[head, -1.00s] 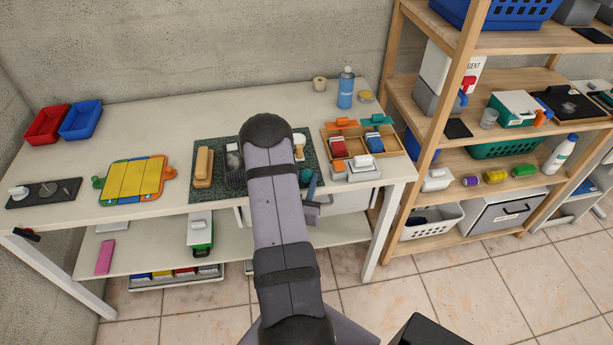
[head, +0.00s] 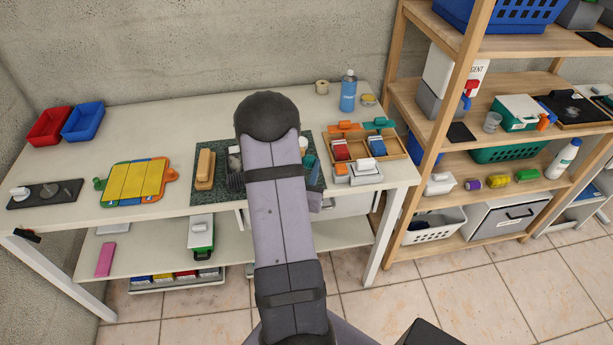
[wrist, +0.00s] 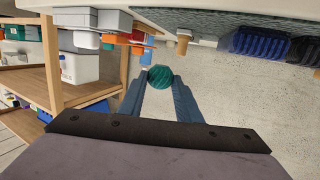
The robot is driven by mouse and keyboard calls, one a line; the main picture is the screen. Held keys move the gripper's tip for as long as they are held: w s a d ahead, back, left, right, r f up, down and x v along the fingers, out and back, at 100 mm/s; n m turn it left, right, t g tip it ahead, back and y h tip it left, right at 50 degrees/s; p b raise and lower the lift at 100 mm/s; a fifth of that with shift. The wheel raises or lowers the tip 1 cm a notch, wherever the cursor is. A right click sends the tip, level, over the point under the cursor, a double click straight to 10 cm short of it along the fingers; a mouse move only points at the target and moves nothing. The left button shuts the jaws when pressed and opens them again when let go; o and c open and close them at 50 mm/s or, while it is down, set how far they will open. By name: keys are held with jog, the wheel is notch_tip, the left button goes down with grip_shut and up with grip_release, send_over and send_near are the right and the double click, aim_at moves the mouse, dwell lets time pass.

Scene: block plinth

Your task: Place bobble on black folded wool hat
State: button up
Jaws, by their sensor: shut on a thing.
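In the wrist view, the two blue fingers of my gripper (wrist: 160,82) are shut on a round, dark teal bobble (wrist: 160,77). It is held in the air, apart from the mat. A black ribbed folded wool hat (wrist: 304,50) shows at the right edge of the wrist view. A dark blue ribbed folded hat (wrist: 260,45) lies beside it, between it and my gripper. In the head view, part of the black hat (head: 236,181) shows left of my arm; my arm hides the rest of that spot. A finger of my gripper (head: 311,172) shows right of my arm.
The hats lie on a dark green mat (head: 213,150) on the white table. A wooden brush-like block (head: 205,168) stands at its left. A wooden tray (head: 395,148) with red and blue cards is to the right. A tan-sided pot (wrist: 183,42) stands near the mat's edge.

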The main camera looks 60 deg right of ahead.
aim_at(307, 159)
jog(key=shift+r, duration=1.5)
